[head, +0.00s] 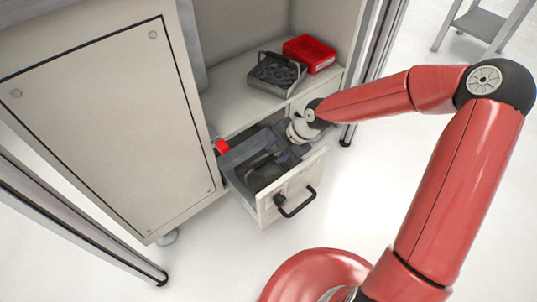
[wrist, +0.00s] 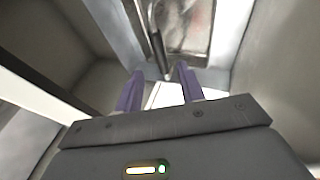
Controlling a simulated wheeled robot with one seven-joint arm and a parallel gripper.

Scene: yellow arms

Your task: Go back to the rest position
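My red arm reaches over an open drawer (head: 312,176) with a pale front, below the cabinet's shelf. My gripper (head: 272,146) is low at the drawer's back right in the head view, partly hidden among dark shapes. In the wrist view its two purple fingers (wrist: 160,90) stand apart, with nothing seen held between them. A dark grey tray-like thing (head: 262,176) lies in the drawer. The wrist view shows a metallic tray-like surface (wrist: 187,25) and a dark bar beyond the fingertips; I cannot tell whether the fingers touch anything.
A grey handled caddy (head: 276,72) and a red bin (head: 309,52) stand on the shelf (head: 232,104). A small red thing (head: 222,146) is at the drawer's left. The drawer has a black handle (head: 297,205). A closed cabinet panel (head: 110,120) is left; floor is clear right.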

